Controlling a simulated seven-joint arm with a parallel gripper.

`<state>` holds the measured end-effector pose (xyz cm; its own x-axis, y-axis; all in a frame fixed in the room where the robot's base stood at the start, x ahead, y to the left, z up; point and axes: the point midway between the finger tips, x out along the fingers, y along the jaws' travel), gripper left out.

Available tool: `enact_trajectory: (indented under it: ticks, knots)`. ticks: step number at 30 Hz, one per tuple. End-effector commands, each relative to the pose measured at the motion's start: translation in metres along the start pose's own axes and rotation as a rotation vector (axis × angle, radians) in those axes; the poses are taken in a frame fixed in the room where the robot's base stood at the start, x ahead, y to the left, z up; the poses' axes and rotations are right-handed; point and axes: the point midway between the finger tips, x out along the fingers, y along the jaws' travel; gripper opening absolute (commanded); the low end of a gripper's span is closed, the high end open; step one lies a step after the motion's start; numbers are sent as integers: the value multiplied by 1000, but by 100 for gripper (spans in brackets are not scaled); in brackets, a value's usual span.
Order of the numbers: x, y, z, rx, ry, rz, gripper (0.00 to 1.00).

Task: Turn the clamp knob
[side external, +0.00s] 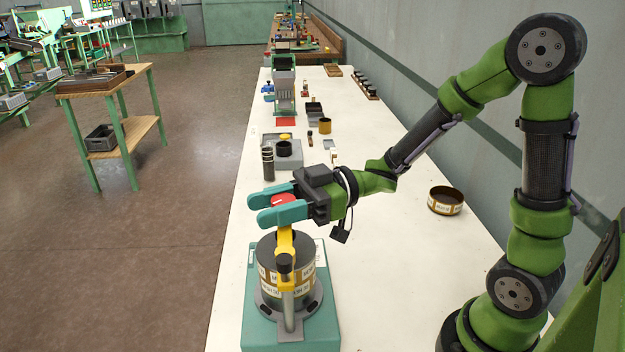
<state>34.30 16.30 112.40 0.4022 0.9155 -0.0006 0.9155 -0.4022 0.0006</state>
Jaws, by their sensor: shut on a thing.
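The clamp knob (284,199) is red and sits above a yellow clamp arm (285,243). My gripper (277,204) has teal fingers and is shut on the knob, one finger on each side, reaching in from the right. Part of the knob is hidden by the near finger. Below it, a dark drum (300,252) with a labelled band stands upright in a grey ring on a teal base (262,326). The clamp's post stands at the front of the drum.
A brown-banded round container (445,201) stands to the right on the white table (400,270). The table's right front is clear.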

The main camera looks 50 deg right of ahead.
Motion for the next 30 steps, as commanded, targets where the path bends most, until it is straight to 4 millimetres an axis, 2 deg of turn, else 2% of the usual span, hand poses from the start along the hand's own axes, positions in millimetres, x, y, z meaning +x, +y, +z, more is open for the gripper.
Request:
enact_trajectory:
  ticks: [12,29,30]
  knots:
    - [0,3,1,4,-2,196,9]
    - [0,4,0,3,0,224,9]
    - [0,4,0,3,0,224,46]
